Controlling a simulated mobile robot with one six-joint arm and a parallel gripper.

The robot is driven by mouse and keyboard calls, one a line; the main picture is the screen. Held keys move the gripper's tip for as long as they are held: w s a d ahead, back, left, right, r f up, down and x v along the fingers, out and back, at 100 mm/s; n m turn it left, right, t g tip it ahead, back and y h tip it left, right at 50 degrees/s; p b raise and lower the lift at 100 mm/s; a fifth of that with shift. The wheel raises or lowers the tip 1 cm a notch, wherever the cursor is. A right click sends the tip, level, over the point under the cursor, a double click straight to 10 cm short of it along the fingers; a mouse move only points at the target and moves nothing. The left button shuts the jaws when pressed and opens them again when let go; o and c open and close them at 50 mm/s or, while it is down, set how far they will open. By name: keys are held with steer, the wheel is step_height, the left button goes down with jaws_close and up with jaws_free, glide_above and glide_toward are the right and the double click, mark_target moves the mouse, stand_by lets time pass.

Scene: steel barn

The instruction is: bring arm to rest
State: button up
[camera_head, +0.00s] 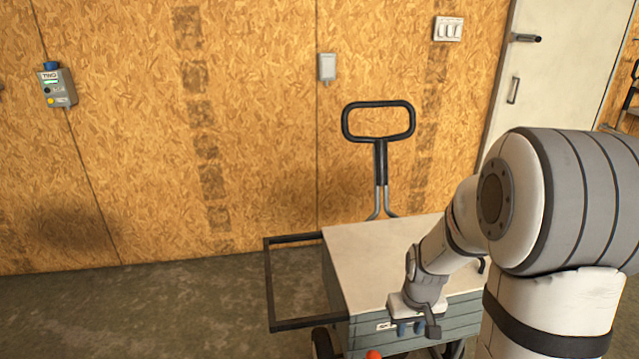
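My arm comes in from the right side of the head view and reaches left and down. My gripper (418,326) hangs at its end, in front of the near side of a cart, low in the picture. The gripper is small here, and I cannot tell whether its fingers are apart or together. I see no object clearly held in it. Whether it touches the cart is not clear.
The grey cart (365,260) has a pale flat top, a black push handle (378,121) and a black side frame (268,285). A small orange-red thing (374,355) shows at the bottom edge. A wooden wall (270,120) and white door (545,75) stand behind. Floor (130,310) at left is clear.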

steer(key=s+a+r+p, duration=0.1)
steer(key=s+r+p, duration=0.3)
steer(key=r, duration=0.5)
steer(key=s+a+r+t+p, duration=0.1)
steer(key=s+r+p, duration=0.3)
steer(key=r, duration=0.6)
steer(key=s+a+r+m+p, duration=0.1)
steer(key=s+r+p, duration=0.3)
steer(key=r, duration=0.6)
steer(key=s+a, duration=0.1)
steer(key=s, duration=0.1)
steer(key=shift+s+a+p, duration=0.3)
steer(key=shift+r, duration=0.1)
